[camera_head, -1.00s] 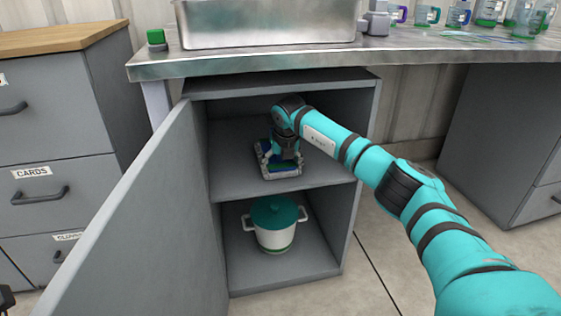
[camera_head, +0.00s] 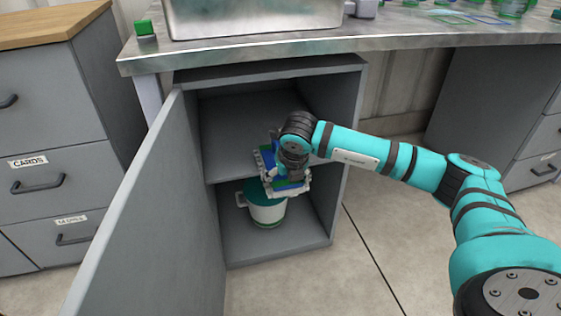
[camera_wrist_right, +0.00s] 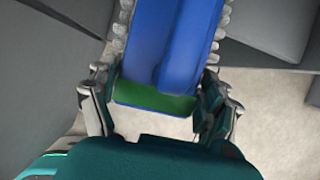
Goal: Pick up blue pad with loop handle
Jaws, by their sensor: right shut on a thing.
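The blue pad (camera_head: 266,158) has a pale fringed edge and is partly hidden behind my right gripper. In the right wrist view the pad (camera_wrist_right: 172,50) is long and blue with a green near end and fringe along both sides. My right gripper (camera_head: 291,176) is shut on it, with a finger on each side of the green end in the wrist view (camera_wrist_right: 155,105). The pad is at the front of the open cabinet, in front of the shelf edge in the picture. My left gripper is not in view.
A white pot (camera_head: 268,212) with a teal lid stands in the lower compartment, partly covered by the pad and gripper. The cabinet door (camera_head: 150,200) stands open at left. The middle shelf (camera_head: 235,150) looks clear. A metal worktop (camera_head: 300,52) overhangs the cabinet.

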